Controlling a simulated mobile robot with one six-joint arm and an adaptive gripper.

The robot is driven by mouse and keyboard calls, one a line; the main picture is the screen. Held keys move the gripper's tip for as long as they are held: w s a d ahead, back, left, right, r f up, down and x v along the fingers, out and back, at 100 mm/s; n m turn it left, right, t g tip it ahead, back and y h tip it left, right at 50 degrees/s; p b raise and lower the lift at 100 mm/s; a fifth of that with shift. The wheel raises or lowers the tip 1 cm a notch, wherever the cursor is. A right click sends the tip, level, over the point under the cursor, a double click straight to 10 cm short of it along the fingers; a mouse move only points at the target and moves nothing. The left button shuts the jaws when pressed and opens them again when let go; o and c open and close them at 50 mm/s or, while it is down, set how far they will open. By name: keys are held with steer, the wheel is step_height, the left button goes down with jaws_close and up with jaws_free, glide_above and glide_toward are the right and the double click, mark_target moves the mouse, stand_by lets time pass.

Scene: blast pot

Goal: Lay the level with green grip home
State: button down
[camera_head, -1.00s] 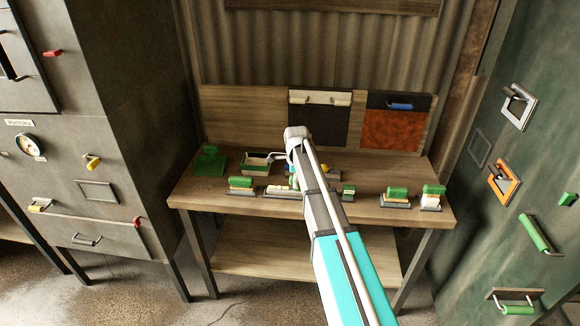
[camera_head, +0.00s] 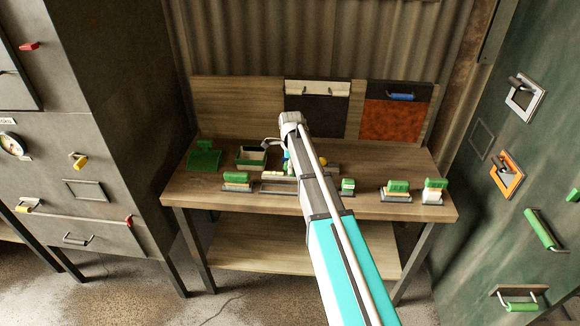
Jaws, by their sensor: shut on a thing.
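My arm reaches over the wooden bench (camera_head: 225,200), and its upper end bends down behind the arm itself. My gripper (camera_head: 287,167) is mostly hidden there, low over the middle of the bench. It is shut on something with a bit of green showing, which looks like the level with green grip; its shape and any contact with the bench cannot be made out. Just below is a shallow, pale-rimmed holder (camera_head: 277,188), partly covered by my arm. Other green-gripped tools stand on the bench: one at left (camera_head: 236,181), a small one (camera_head: 348,185), and two at right (camera_head: 397,189) (camera_head: 434,191).
A green dustpan-like piece (camera_head: 204,157) and a green-rimmed tray (camera_head: 251,157) stand at the bench's back left. A backboard (camera_head: 237,108) with dark and rust panels rises behind. Grey cabinets (camera_head: 95,150) flank the left, a green wall (camera_head: 470,235) the right. The bench's front left is clear.

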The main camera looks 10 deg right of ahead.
mark_target(291, 176)
steer(key=shift+f+b, duration=2.2)
steer(key=shift+f, duration=0.15)
steer(key=shift+f+b, duration=0.35)
steer(key=shift+b, duration=0.2)
steer(key=shift+f+b, duration=0.45)
stand_by(0.9)
steer(key=shift+c, duration=1.4)
jaws_free()
steer(key=shift+r, duration=0.1)
